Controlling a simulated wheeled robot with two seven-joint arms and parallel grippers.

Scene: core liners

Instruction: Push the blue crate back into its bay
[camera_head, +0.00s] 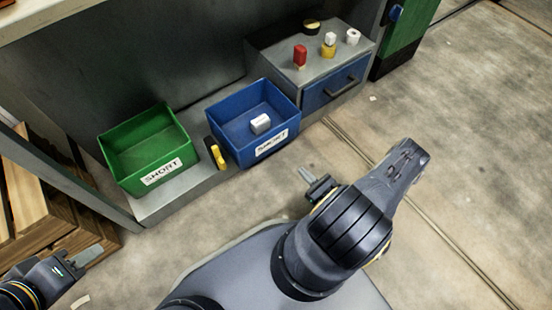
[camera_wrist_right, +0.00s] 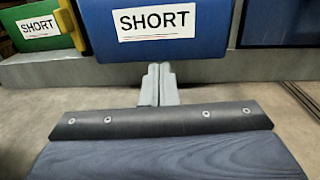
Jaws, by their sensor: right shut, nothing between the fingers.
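The blue crate (camera_head: 226,135) sits on the low grey shelf with a white block (camera_head: 260,123) inside. Its labelled front sticks out further than the green crate's front, at the shelf's front edge. My right gripper (camera_head: 306,175) is shut and empty, in front of the blue crate with a gap of floor between in the head view. In the right wrist view its fingertips (camera_wrist_right: 160,72) point at the lower edge of the crate's front (camera_wrist_right: 205,48), just below the SHORT label. My left gripper (camera_head: 88,256) is at the lower left, its fingers together, far from the crate.
A green crate (camera_head: 118,137) stands to the left, with a yellow part (camera_head: 217,154) between the crates. To the right is a grey cabinet (camera_head: 283,68) with a blue drawer (camera_head: 318,96) and several small items on top. A wooden pallet (camera_head: 25,195) lies at left.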

